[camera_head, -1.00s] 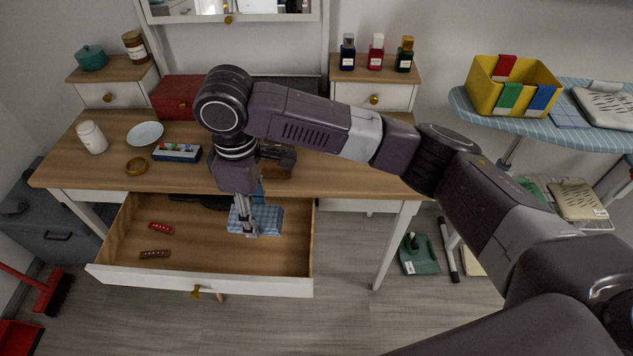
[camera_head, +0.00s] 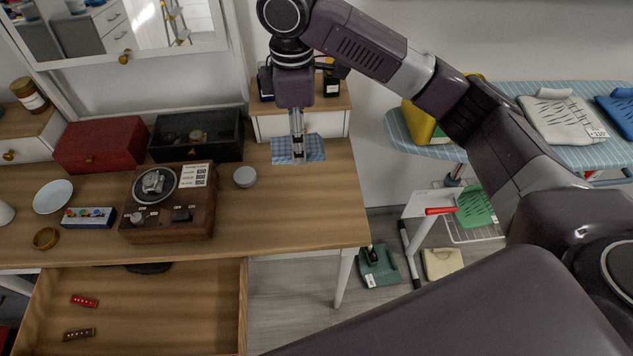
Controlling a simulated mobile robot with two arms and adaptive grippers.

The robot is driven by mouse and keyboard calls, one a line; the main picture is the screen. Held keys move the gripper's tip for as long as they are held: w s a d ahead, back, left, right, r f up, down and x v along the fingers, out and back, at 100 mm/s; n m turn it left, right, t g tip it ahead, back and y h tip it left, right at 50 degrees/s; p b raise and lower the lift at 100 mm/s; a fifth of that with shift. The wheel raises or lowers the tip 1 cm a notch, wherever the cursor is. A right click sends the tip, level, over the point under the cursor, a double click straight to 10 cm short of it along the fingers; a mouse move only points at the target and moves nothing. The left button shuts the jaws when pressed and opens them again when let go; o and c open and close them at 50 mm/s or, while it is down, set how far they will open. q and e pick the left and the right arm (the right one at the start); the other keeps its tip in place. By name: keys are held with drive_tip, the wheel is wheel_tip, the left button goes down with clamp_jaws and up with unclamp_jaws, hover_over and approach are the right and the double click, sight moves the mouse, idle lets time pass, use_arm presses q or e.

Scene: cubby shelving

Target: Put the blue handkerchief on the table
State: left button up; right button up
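The blue checked handkerchief (camera_head: 312,149) is at the back right of the wooden table (camera_head: 290,215), in front of the small white drawer unit. My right gripper (camera_head: 298,156) points straight down at it, with its fingers close together on the cloth's middle. The cloth looks flat and seems to be on or just above the tabletop; I cannot tell which. The fingertips seem to pinch the cloth. My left gripper is not in view.
A wooden device with a round dial (camera_head: 168,205) and a small grey round container (camera_head: 245,176) stand left of the cloth. Behind are a red box (camera_head: 100,145) and a dark open box (camera_head: 197,135). The drawer (camera_head: 150,305) is open. The table's right front is clear.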

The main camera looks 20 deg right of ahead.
drive_tip(key=shift+w+d, duration=0.15)
drive_tip(key=shift+d, duration=0.2)
wheel_tip(320, 180, down, 5)
hover_over(304, 203)
wheel_tip(304, 203, down, 9)
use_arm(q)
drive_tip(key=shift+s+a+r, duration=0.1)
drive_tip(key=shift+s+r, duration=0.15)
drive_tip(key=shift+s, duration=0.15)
use_arm(e)
drive_tip(key=shift+f, duration=2.75)
use_arm(q)
drive_tip(key=shift+p, duration=0.3)
use_arm(e)
drive_tip(key=shift+f, duration=0.1)
drive_tip(key=o, duration=0.9)
drive_tip(key=shift+o, duration=0.2)
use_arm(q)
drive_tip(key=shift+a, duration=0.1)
